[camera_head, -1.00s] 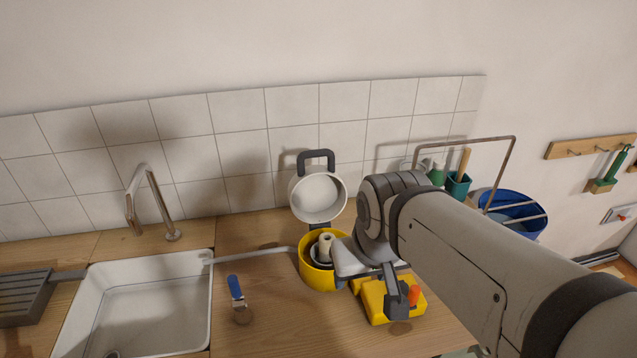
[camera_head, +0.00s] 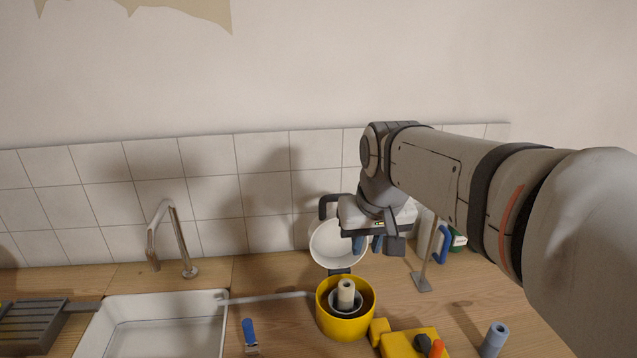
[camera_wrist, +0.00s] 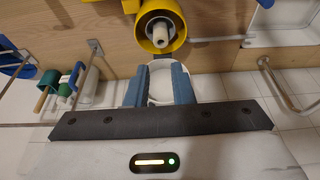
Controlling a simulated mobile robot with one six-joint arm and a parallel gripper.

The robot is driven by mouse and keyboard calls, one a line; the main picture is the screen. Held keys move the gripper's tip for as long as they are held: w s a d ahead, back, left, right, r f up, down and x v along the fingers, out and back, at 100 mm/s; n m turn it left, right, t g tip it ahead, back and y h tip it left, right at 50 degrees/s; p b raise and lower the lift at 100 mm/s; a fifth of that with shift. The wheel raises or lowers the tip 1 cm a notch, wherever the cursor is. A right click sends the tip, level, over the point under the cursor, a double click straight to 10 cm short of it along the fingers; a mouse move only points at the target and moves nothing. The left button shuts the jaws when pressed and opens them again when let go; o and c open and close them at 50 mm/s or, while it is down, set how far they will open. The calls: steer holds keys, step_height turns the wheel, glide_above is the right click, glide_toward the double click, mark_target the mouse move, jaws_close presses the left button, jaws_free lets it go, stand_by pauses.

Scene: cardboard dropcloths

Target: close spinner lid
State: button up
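The spinner (camera_head: 326,322) is a yellow round tub with a pale upright post inside, on the wooden counter. Its lid (camera_head: 332,246) stands open and tilted up behind the tub, its white hollow side facing me and a dark handle at the top. My gripper (camera_head: 368,244) is at the right side of the raised lid and hides part of it. In the wrist view, my gripper's blue fingers (camera_wrist: 158,70) are spread apart, with the white lid (camera_wrist: 160,90) showing between and beyond them. I cannot tell whether they touch it. The tub (camera_wrist: 178,16) lies beyond.
A white sink (camera_head: 160,325) with a tap (camera_head: 165,235) is at the left. A blue-handled tool (camera_head: 249,333) lies before the tub. A yellow block-like thing (camera_head: 405,343) and a blue-grey cylinder (camera_head: 494,340) are at the front right. The tiled wall is close behind the lid.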

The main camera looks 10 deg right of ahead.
steer(key=w+r, duration=0.1)
steer(key=w, duration=0.3)
steer(key=w+r, duration=0.1)
steer(key=w, duration=0.3)
steer(key=w+r+b, duration=0.1)
steer(key=w+r, duration=0.1)
steer(key=w, duration=0.2)
steer(key=shift+w, duration=0.3)
jaws_close()
steer(key=w+b, duration=0.1)
steer(key=w, duration=1.5)
steer(key=shift+t, duration=0.3)
steer(key=shift+s+d+f+p, duration=0.15)
steer(key=shift+f+p, duration=0.1)
steer(key=shift+f, duration=1.95)
steer(key=shift+s+d+f+p, duration=0.1)
steer(key=shift+f+p, duration=0.15)
steer(key=shift+f, duration=1.9)
steer(key=shift+a, duration=0.15)
steer(key=shift+s+f+b, duration=0.1)
steer(key=shift+s+b, duration=0.05)
steer(key=shift+b, duration=0.2)
